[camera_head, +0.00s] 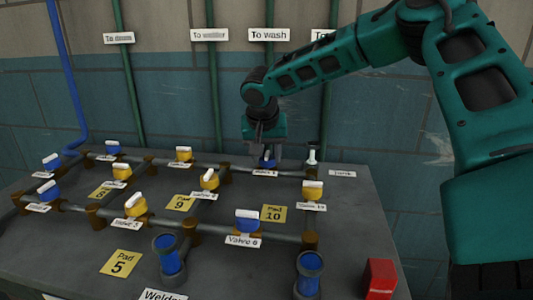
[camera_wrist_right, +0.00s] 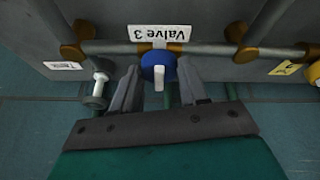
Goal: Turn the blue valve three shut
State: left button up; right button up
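The blue valve three (camera_wrist_right: 152,60) sits on a pipe behind its "Valve 3" label (camera_wrist_right: 158,33) in the right wrist view. Its white handle (camera_wrist_right: 158,77) appears to lie across the pipe. My right gripper (camera_wrist_right: 160,72) is open, with one finger on each side of the valve and visible gaps to the handle. In the head view my right gripper (camera_head: 267,156) points down over the back row, and the blue valve (camera_head: 268,155) shows partly between its fingers. My left gripper is not in view.
A white-topped fitting (camera_head: 312,153) stands just right of my right gripper; it also shows in the wrist view (camera_wrist_right: 98,85). Other blue and yellow valves, such as valve 6 (camera_head: 246,222), stand on the panel's pipes. A red block (camera_head: 380,278) is at the front right.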

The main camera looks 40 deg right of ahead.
jog(key=o, duration=0.4)
jog(key=shift+o, duration=0.2)
jog(key=p+v, duration=0.2)
jog(key=v, duration=1.1)
jog(key=shift+f, duration=0.1)
